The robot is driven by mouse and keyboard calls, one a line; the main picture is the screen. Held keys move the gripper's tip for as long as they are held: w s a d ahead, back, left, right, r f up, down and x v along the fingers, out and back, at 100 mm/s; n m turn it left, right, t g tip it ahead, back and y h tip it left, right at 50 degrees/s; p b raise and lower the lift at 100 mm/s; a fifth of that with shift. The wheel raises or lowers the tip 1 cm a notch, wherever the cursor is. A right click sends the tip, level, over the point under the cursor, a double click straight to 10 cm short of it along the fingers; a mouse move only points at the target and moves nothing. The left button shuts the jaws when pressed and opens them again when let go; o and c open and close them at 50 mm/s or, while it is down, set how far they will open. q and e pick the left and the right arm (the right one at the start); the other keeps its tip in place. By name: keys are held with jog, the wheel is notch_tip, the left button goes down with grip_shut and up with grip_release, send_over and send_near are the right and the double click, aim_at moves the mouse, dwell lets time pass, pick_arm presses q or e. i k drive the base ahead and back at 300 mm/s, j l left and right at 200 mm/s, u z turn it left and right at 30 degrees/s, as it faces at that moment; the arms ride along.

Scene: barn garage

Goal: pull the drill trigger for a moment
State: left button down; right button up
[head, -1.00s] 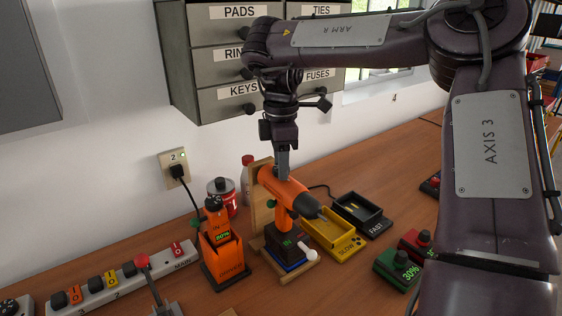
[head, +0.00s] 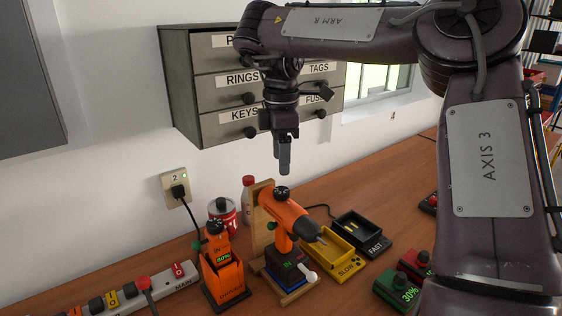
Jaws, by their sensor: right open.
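The orange drill (head: 287,217) sits in a wooden stand (head: 262,200), its dark chuck pointing right and down. Its base is dark with a small display reading IN and a white lever (head: 307,272) at the front. The trigger is too small to make out clearly. My right gripper (head: 285,163) hangs above the drill, fingers pointing down and clear of it. Nothing shows between its fingers. My left gripper is not in the head view.
An orange charger (head: 224,279) reading 80% stands left of the drill, with a power strip (head: 140,291) beyond it. A yellow SLOW tray (head: 345,265) and a black FAST tray (head: 372,240) lie to the right. Labelled drawers (head: 222,95) hang behind my right gripper.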

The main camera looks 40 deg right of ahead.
aim_at(293, 238)
jog(key=k, duration=1.5)
